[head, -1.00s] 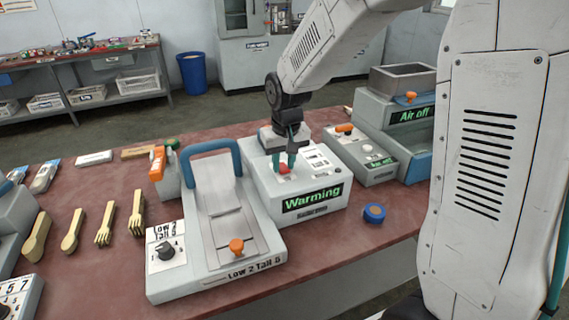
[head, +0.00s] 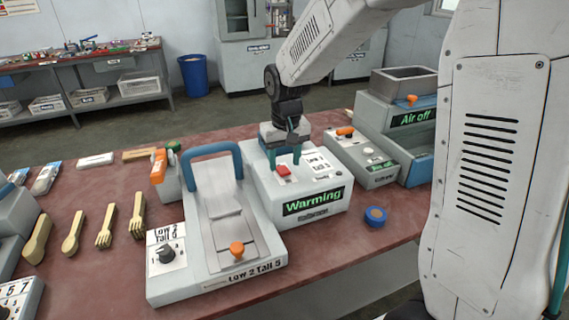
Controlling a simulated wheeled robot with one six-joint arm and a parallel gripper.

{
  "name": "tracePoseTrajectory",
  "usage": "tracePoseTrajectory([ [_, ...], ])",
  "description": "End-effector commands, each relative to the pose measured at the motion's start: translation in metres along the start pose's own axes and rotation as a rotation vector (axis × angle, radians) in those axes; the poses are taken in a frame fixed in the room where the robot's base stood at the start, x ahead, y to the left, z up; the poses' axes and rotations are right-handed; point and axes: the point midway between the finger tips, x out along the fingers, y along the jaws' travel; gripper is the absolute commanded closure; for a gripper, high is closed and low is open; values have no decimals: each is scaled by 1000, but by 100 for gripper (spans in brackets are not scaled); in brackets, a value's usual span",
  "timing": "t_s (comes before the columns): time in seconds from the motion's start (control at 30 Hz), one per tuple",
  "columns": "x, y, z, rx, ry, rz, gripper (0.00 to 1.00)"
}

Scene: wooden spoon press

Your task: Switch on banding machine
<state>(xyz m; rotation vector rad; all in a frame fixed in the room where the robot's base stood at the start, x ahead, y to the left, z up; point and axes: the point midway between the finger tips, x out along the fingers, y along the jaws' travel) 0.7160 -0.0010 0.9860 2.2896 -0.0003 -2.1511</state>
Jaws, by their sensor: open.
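The banding machine (head: 322,222) is a pale grey box in the middle of the table, with a green-lettered display reading "Warming" on its front. A red switch (head: 283,170) is on its top face. My gripper (head: 284,158) hangs over the top of this machine, with its teal fingers pointing down and open. The fingertips are just above and behind the red switch; I cannot tell whether they touch anything. Nothing is held between them.
A press (head: 222,215) with a blue handle and orange knob stands close on the left. A box with an orange lever (head: 362,150) and an "Air off" unit (head: 408,122) stand right. A blue tape roll (head: 375,215) lies in front. Wooden cutlery (head: 72,233) lies at left.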

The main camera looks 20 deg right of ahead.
Motion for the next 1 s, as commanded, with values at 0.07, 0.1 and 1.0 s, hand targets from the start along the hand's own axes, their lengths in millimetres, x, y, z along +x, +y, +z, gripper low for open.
tracePoseTrajectory([
  [0.07, -16, 0, 0, 0, 4, 0, 51],
  [0.1, -23, 0, -1, 0, 5, 0, 51],
  [1.0, -56, 1, 12, -10, -41, 2, 51],
])
